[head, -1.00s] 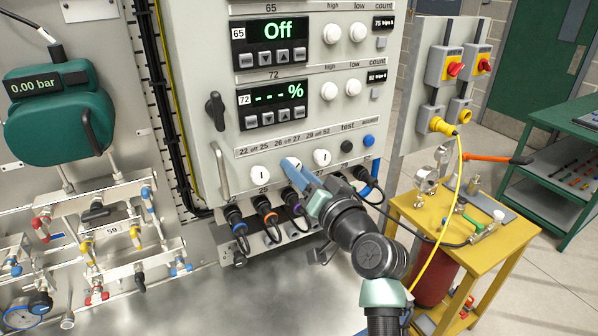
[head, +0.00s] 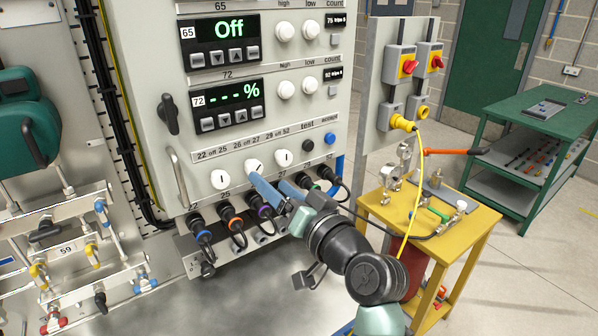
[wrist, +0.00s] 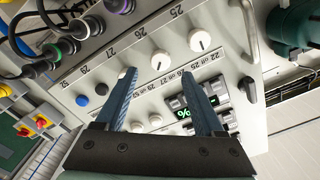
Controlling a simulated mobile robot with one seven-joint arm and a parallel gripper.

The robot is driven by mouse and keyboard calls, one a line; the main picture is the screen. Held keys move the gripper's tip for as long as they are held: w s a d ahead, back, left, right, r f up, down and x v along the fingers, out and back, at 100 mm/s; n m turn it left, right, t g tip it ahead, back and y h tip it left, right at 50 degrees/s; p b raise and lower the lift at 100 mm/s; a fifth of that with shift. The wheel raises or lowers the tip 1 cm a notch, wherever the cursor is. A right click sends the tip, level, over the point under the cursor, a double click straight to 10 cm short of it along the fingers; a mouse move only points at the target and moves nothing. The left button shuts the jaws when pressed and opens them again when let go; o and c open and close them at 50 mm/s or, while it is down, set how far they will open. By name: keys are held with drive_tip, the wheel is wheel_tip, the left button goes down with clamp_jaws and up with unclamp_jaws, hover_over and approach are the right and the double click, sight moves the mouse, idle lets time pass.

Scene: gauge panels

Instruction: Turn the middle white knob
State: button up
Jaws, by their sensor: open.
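Three white knobs sit in a row low on the grey panel. The middle white knob (head: 254,168) has a slanted dark mark; the left knob (head: 219,179) and right knob (head: 283,157) have upright marks. My gripper (head: 268,181) is open, its blue fingers reaching toward the panel just below the middle and right knobs. In the wrist view the panel appears upside down. There the middle knob (wrist: 160,60) shows between and beyond the fingertips of my gripper (wrist: 156,76), with nothing gripped. The left finger partly covers the right knob. I cannot tell if a finger touches the panel.
Cable connectors (head: 232,222) stick out beneath the knobs. A black button (head: 308,146) and a blue button (head: 330,139) are right of them. A black handle (head: 168,113) and metal pull (head: 178,178) are at left. A yellow table (head: 470,235) stands right.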

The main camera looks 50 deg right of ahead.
drive_tip(key=b+v, duration=0.2)
drive_tip(key=v, duration=0.5)
drive_tip(key=shift+s, duration=0.4)
drive_tip(key=shift+a, duration=0.1)
